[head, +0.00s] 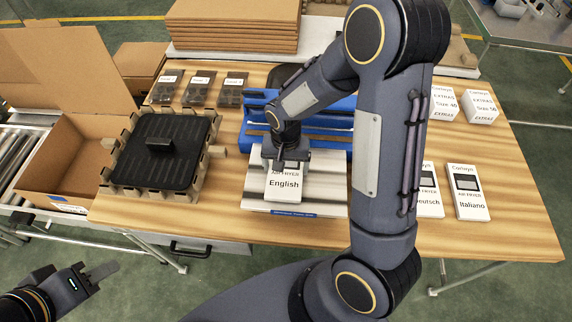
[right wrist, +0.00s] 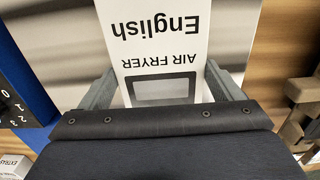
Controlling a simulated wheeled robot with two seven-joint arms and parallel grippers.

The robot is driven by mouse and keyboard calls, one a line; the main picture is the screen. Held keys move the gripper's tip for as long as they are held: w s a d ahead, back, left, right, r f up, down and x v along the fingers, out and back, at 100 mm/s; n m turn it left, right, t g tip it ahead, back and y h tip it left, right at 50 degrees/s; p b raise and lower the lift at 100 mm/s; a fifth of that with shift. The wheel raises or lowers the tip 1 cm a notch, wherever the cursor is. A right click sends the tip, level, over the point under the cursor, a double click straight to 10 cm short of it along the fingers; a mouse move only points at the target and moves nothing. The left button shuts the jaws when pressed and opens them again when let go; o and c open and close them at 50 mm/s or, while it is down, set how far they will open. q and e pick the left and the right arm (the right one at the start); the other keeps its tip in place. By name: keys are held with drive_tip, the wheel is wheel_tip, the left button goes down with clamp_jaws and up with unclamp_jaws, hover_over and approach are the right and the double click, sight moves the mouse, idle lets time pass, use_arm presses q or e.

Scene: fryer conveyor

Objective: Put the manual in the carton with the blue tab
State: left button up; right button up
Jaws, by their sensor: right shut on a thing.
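The manual (head: 284,186) is a white booklet marked "English", on or just above a pale metal plate (head: 325,190) at the table's front. My right gripper (head: 287,165) is shut on its far end. In the right wrist view the fingers (right wrist: 160,90) lie on both sides of the manual (right wrist: 155,35), whose text shows "AIR FRYER". The open brown carton (head: 38,165) stands at the left, with a small blue tab (head: 68,207) low on its front. My left gripper (head: 103,274) is at the lower left, apart from everything; its jaw opening is unclear.
A black fryer part (head: 158,150) in a cardboard insert sits between carton and manual. A blue rack (head: 325,125) stands behind the plate. Other manuals (head: 468,192) and white Extras boxes (head: 478,107) are at the right, partly behind my right arm. Flat cardboard (head: 235,25) is stacked at the back.

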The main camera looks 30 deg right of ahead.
drive_tip(key=shift+f, duration=0.35)
